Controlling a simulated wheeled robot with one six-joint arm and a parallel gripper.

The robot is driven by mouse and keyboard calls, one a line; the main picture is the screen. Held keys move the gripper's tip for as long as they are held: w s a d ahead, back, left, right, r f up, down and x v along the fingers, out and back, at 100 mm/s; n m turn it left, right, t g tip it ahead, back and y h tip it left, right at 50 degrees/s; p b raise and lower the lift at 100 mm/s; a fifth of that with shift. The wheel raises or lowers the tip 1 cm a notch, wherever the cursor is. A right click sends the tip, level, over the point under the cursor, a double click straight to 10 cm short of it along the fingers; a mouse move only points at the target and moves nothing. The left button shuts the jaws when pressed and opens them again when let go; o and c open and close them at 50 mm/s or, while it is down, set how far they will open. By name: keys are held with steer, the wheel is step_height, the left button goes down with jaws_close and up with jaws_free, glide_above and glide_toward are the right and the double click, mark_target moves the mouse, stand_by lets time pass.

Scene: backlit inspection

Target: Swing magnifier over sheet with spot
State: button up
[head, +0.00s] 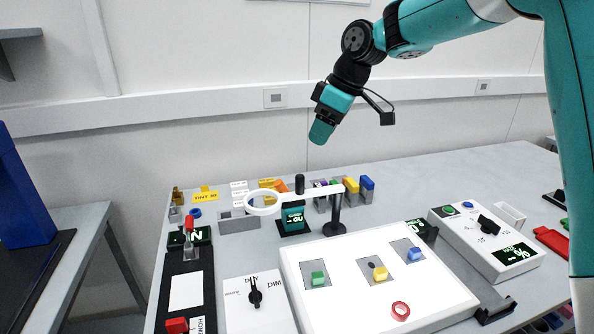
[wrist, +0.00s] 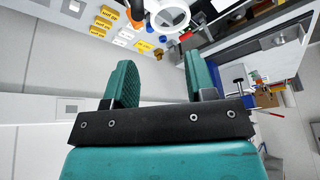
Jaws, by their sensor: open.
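The magnifier (head: 262,204) is a white ring on a white arm, carried by a black post (head: 336,216) behind the light panel. Its ring hangs left of the panel's back edge, and a black knob (head: 299,184) stands up along the arm. The white light panel (head: 300,258) bears three grey sheets with green (head: 318,279), yellow (head: 380,273) and blue (head: 414,254) blocks. A small dark spot (head: 372,265) shows on the middle sheet. My gripper (head: 320,132) is open and empty, high above and behind the magnifier. The ring also shows in the wrist view (wrist: 171,18), beyond my fingers (wrist: 158,75).
A red ring (head: 400,311) lies on the panel's front. A control box (head: 487,240) stands right of it; a dial plate (head: 255,293) and black panel (head: 187,260) stand left. Small coloured blocks and yellow labels (head: 205,195) line the back. The table's back right is clear.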

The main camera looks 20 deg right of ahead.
mark_target(300, 176)
steer(key=w+p+x, duration=0.1)
steer(key=x, duration=0.4)
steer(key=w+d+p+x, duration=0.1)
steer(key=x, duration=0.5)
steer(key=w+d+p+x, duration=0.1)
steer(key=x, duration=0.5)
steer(key=shift+w, duration=0.2)
jaws_close()
steer(key=shift+n, duration=0.3)
